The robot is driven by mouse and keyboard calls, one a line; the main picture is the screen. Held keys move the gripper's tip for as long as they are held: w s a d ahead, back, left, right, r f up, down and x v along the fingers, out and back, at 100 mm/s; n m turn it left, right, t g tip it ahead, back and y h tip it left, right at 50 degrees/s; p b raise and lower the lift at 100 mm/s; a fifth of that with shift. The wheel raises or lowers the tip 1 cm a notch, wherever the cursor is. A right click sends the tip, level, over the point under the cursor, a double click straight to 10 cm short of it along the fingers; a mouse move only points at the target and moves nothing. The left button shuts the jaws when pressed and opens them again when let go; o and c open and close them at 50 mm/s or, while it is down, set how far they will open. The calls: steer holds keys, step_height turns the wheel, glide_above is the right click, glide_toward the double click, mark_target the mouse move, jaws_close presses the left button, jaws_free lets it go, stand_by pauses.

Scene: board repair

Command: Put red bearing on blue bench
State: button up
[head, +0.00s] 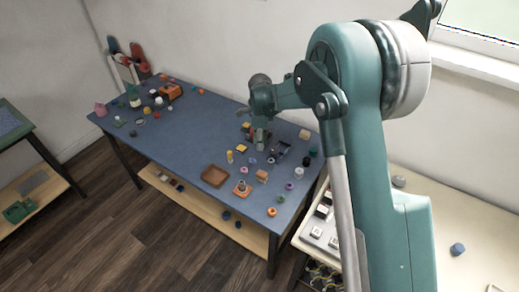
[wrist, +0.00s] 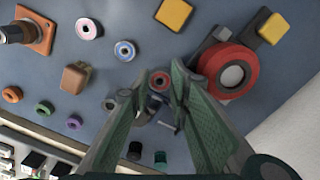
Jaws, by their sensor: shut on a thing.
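The red bearing (wrist: 160,81) is a small ring with a dark centre, seen in the wrist view between my fingertips. My gripper (wrist: 157,86) is shut on it, with one finger on each side. In the head view my gripper (head: 260,146) points down over the right half of the blue bench (head: 180,135), and the bearing is too small to make out there. The bench top also fills the background of the wrist view (wrist: 55,75). I cannot tell whether the bearing touches the bench top.
A large red roll (wrist: 226,72) lies right beside my gripper. Pink (wrist: 89,29) and pale blue (wrist: 124,50) rings and a brown block (wrist: 76,77) lie near. A brown tray (head: 215,176) sits at the bench's front. The bench middle is mostly clear.

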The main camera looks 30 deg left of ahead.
steer(key=shift+f+b, duration=0.35)
steer(key=shift+f, duration=1.5)
steer(key=shift+f, duration=0.15)
steer(key=o, duration=0.6)
step_height(320, 180, up, 12)
steer(key=shift+r+p, duration=0.15)
steer(key=shift+p, duration=0.8)
